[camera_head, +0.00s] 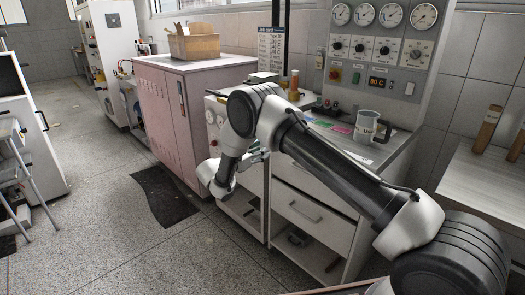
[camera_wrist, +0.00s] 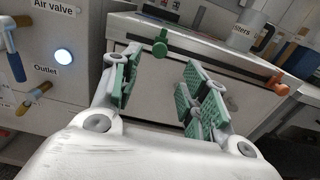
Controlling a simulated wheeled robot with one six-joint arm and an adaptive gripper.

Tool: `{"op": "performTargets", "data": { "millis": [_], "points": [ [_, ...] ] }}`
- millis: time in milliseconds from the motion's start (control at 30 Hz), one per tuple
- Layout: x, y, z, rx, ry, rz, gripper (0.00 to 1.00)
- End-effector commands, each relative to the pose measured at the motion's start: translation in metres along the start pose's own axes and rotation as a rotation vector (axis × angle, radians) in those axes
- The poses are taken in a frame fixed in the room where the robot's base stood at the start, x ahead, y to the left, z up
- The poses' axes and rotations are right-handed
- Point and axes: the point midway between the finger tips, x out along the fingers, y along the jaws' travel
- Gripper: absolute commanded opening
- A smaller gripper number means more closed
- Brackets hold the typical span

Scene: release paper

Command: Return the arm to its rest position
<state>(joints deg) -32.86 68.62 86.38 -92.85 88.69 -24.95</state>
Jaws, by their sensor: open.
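My arm reaches from the lower right of the head view, bends at a raised elbow and comes down in front of the white drawer cabinet (camera_head: 312,216). My gripper (camera_head: 257,157) is small and partly hidden by the arm there. In the wrist view my gripper (camera_wrist: 162,84) is open, its two green-padded fingers well apart with nothing between them. Beyond the fingers is a pale drawer or door front. A green knob (camera_wrist: 160,43) and an orange knob (camera_wrist: 278,84) show there. A white panel with a lit outlet light (camera_wrist: 63,55) stands to the left.
A grey mug (camera_head: 370,127) stands on the counter near coloured paper pieces (camera_head: 338,128). A gauge panel (camera_head: 383,50) rises behind. A pink cabinet (camera_head: 172,105) carrying a cardboard box (camera_head: 193,44) stands to the left. A dark mat (camera_head: 162,198) lies on open floor.

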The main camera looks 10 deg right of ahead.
Motion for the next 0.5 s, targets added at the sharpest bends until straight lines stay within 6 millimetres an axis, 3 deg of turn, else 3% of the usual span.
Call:
{"op": "performTargets", "data": {
  "millis": [167,267,367,500],
  "points": [
    [0.000,0.000,0.000,0.012,0.002,0.001,0.45],
    [0.003,-0.007,-0.015,0.059,0.059,-0.025,0.45],
    [0.006,-0.031,-0.040,0.071,0.126,-0.089,0.45],
    [0.006,-0.083,-0.067,0.097,0.238,-0.228,0.45]
  ]
}}
